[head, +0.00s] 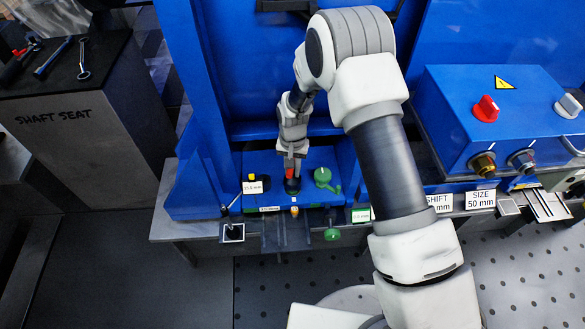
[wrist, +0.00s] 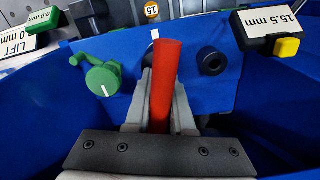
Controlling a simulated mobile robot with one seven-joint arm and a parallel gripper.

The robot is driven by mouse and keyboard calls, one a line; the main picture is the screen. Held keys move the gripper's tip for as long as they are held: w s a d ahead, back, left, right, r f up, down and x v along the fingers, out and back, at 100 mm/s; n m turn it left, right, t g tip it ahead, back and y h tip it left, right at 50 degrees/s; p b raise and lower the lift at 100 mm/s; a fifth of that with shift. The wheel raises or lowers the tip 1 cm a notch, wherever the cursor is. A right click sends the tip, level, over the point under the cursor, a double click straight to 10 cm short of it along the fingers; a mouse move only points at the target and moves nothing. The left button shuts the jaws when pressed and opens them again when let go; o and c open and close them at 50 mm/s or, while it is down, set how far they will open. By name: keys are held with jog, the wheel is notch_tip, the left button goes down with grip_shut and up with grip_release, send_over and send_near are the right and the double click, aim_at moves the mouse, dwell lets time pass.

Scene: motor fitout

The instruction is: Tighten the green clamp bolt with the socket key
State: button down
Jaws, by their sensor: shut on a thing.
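My gripper (head: 291,162) is at the blue fixture. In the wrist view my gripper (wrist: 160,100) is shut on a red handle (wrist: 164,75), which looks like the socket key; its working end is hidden. A bit of red (head: 289,173) also shows at the fingertips in the head view. A green knob (wrist: 103,80) with a white mark and a side lever sits on the fixture's blue face, apart from the red handle. It also shows just right of my gripper in the head view (head: 322,175). I take it for the clamp bolt, but cannot be sure.
A dark round socket (wrist: 211,61) is on the blue face. A 15.5 mm tag (wrist: 270,22) stands beside it. A blue box with a red knob (head: 486,108) is at right. Loose tools lie on the SHAFT SEAT bench (head: 60,100) at left.

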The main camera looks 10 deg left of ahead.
jog(key=shift+f+b, duration=0.75)
jog(key=shift+f, duration=0.45)
dwell(0.4)
